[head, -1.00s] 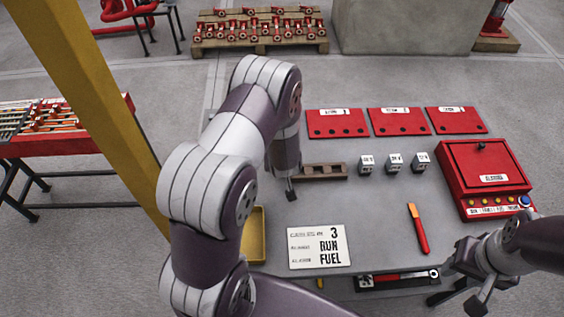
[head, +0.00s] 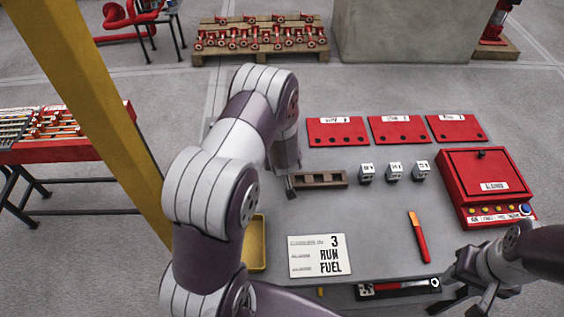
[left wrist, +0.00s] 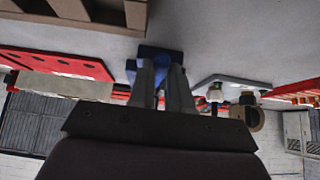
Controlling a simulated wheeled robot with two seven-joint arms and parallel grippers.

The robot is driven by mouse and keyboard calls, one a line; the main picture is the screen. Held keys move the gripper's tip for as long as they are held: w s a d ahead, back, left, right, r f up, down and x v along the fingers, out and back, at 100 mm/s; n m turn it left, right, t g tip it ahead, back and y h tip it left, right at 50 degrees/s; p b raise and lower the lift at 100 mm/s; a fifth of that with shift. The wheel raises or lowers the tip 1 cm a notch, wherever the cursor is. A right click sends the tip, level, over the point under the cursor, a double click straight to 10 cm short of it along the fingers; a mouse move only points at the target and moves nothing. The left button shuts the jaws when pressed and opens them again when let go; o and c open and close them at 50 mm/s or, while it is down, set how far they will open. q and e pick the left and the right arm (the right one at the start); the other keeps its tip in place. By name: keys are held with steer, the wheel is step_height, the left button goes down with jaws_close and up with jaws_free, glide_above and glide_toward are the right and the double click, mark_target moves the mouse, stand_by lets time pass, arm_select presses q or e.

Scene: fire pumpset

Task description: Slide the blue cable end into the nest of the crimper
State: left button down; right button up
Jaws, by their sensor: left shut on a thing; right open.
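My left gripper (head: 291,188) is low over the table, just left of the brown slotted block in the head view. Its fingers (left wrist: 162,88) are shut on a blue piece (left wrist: 158,68) in the left wrist view, which looks like the blue cable end. The piece is mostly hidden by the fingers, and the head view does not show it clearly. A long tool with a red handle and dark ends (head: 398,287), possibly the crimper, lies at the table's front edge. Its nest cannot be made out. My right gripper (head: 466,297) is open and empty, right of that tool.
The brown slotted block (head: 320,180) is beside my left gripper. Several small grey blocks (head: 394,172), red plates (head: 398,129) and a red control box (head: 487,185) stand on the table (head: 375,215). An orange-and-red tool (head: 418,238), a sign (head: 319,256) and a yellow tray (head: 257,245) lie nearer.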

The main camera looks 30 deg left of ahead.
arm_select(q)
steer(key=c, duration=1)
jaws_free()
steer(key=shift+r, duration=0.1)
steer(key=p+v, duration=0.1)
steer(key=v, duration=1.1)
steer(key=shift+s+r, duration=0.2)
steer(key=shift+d, duration=0.1)
